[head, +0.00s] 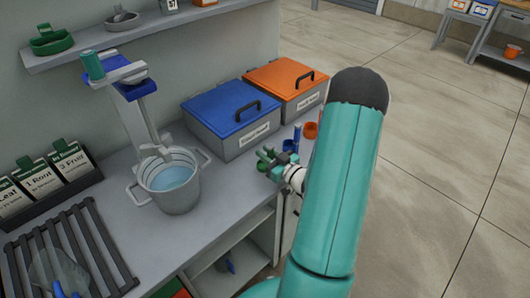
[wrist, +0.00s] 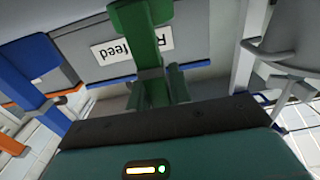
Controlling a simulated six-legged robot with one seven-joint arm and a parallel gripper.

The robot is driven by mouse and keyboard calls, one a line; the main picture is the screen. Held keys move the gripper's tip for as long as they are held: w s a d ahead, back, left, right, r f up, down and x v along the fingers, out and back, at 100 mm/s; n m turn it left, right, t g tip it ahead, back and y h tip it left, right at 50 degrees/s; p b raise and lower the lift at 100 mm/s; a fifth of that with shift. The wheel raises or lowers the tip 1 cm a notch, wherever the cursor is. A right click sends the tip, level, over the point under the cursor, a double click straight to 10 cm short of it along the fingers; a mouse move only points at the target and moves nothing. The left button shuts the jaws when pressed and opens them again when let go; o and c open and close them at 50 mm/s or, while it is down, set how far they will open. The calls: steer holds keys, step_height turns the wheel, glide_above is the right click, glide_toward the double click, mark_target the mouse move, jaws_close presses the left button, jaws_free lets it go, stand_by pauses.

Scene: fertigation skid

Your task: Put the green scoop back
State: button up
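The green scoop (head: 263,166) is at my gripper, near the front edge of the counter, before the blue-lidded bin. In the wrist view, its green handle (wrist: 143,45) runs straight out from the dark palm, midway across the picture. My gripper (head: 272,160) appears shut on this handle; the fingertips are partly hidden by the green parts. The scoop's lower part is mostly hidden in the wrist view. A blue scoop (head: 289,145) and an orange scoop (head: 310,130) stand to the right; the blue one also shows at left in the wrist view (wrist: 28,75).
The blue-lidded bin (head: 232,108) and orange-lidded bin (head: 285,80) stand against the wall. A bucket of water (head: 172,190) is to their left, under a stand.

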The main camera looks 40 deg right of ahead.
steer(key=shift+o, duration=1.3)
steer(key=s, duration=1.3)
steer(key=shift+s+d, duration=0.35)
